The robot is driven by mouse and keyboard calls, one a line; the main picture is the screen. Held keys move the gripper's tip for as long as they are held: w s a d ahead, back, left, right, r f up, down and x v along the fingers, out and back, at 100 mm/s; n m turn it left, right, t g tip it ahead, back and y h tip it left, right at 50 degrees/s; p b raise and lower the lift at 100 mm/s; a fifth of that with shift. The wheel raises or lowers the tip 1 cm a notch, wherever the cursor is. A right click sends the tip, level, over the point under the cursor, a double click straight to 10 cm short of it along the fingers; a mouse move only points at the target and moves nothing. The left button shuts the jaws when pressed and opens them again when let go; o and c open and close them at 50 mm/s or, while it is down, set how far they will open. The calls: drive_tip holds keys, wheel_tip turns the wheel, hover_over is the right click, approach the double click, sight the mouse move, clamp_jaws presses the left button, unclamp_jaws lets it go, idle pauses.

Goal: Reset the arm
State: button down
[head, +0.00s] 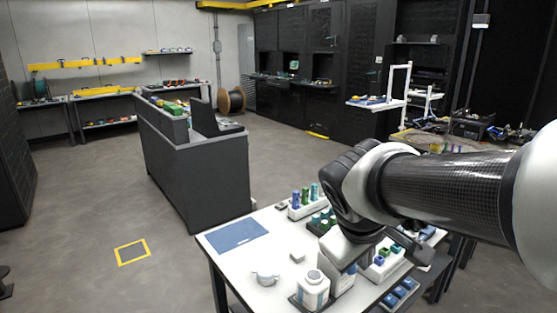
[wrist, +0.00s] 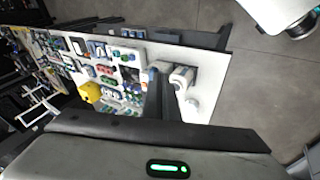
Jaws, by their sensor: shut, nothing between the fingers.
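My arm (head: 440,185) reaches in from the right in the head view and bends down over the right part of the white worktable (head: 232,262). My gripper (wrist: 161,82) shows in the wrist view as two dark fingers close together, shut and empty, over the table.
A yellow thing (wrist: 90,92) shows in the wrist view.

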drive_tip(key=s+a+r+m+y, duration=0.1)
drive_tip(key=s+a+m+y, duration=0.15)
drive_tip(key=s+m, duration=0.55)
wheel_tip(320, 180, up, 13)
drive_tip(key=s+n+p, duration=0.2)
drive_tip(key=p, duration=1.1)
drive_tip(key=shift+s+y, duration=0.3)
drive_tip(key=shift+y, duration=0.05)
drive_tip(key=shift+a+r, duration=0.1)
